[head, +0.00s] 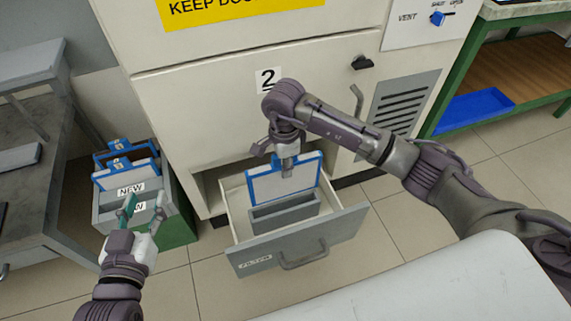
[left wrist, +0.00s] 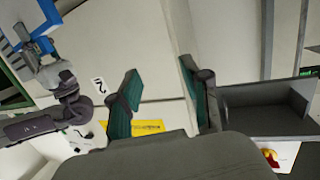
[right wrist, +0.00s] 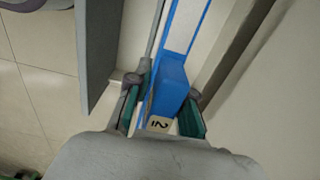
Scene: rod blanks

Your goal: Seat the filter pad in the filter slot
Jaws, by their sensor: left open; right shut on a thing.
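The filter pad (head: 308,174), a white panel in a blue frame, stands roughly upright over the open drawer. My right gripper (head: 288,168) is shut on its top blue edge; the right wrist view shows the blue handle (right wrist: 172,85) between the fingers. The filter slot appears to be the grey open box (head: 284,214) in the drawer. The pad's lower edge shows just behind or above the box's back; I cannot tell if it has entered. My left gripper (head: 130,207) is open and empty, near the rack at left; its spread fingers show in the left wrist view (left wrist: 158,95).
The drawer (head: 290,262), labelled FILTER, is pulled out from the machine marked 2. A rack with a NEW label (head: 131,189) at left holds more blue-framed pads (head: 124,175). A grey table (head: 35,190) stands further left. A green bench (head: 500,122) with a blue tray stands at right.

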